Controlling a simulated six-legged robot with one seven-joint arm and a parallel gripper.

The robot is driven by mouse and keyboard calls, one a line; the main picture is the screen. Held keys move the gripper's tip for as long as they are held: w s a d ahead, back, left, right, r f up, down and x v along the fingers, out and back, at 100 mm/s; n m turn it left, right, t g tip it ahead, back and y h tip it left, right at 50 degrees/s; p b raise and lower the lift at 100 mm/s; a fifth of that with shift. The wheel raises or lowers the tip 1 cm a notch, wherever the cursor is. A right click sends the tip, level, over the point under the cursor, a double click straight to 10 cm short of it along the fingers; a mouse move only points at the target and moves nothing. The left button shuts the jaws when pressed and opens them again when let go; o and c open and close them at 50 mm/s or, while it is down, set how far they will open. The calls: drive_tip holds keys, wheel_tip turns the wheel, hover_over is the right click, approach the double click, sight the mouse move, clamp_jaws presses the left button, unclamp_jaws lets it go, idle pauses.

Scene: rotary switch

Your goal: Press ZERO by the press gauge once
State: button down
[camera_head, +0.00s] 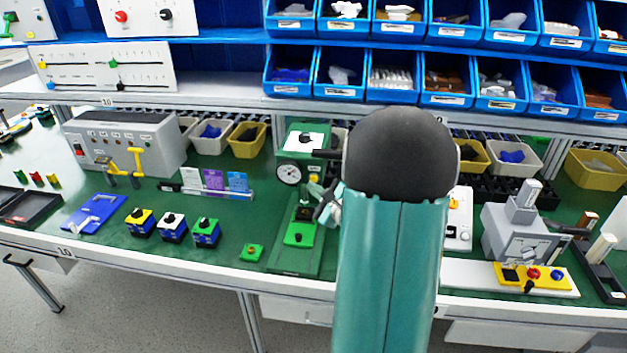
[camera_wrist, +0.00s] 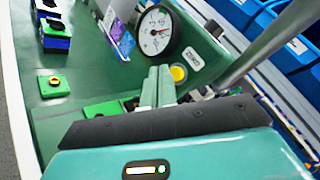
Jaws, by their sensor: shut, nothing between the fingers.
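The press gauge is a white round dial with a black rim (camera_head: 289,174) on the green press (camera_head: 297,262); it is large in the wrist view (camera_wrist: 155,32). The yellow round button (camera_wrist: 178,73) sits beside the dial, with a white label reading ZERO (camera_wrist: 194,56) next to it. The button also shows in the head view (camera_head: 314,178). My gripper (camera_wrist: 159,72) is shut and empty. Its fingertips appear just left of the yellow button in the wrist view; I cannot tell whether they touch it. In the head view my gripper (camera_head: 328,208) is partly hidden by my arm.
A small green block with a yellow-ringed button (camera_head: 251,252) stands left of the press. Several switch boxes (camera_head: 206,232) and a rack of coloured cards (camera_head: 214,182) lie further left. A grey lever machine (camera_head: 517,245) stands right. Blue bins (camera_head: 395,73) line the shelf above.

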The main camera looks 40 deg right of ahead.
drive_tip(key=shift+d, duration=0.1)
drive_tip(key=shift+w+d, duration=0.25)
idle(0.3)
drive_tip(key=shift+w+d, duration=0.25)
drive_tip(key=shift+d, duration=0.1)
idle(0.7)
idle(0.3)
drive_tip(key=shift+s+a, duration=0.5)
drive_tip(key=shift+a, duration=0.15)
drive_tip(key=shift+s+a, duration=0.8)
drive_tip(key=shift+a, duration=0.2)
drive_tip(key=shift+s+a, duration=0.75)
drive_tip(key=shift+a, duration=0.25)
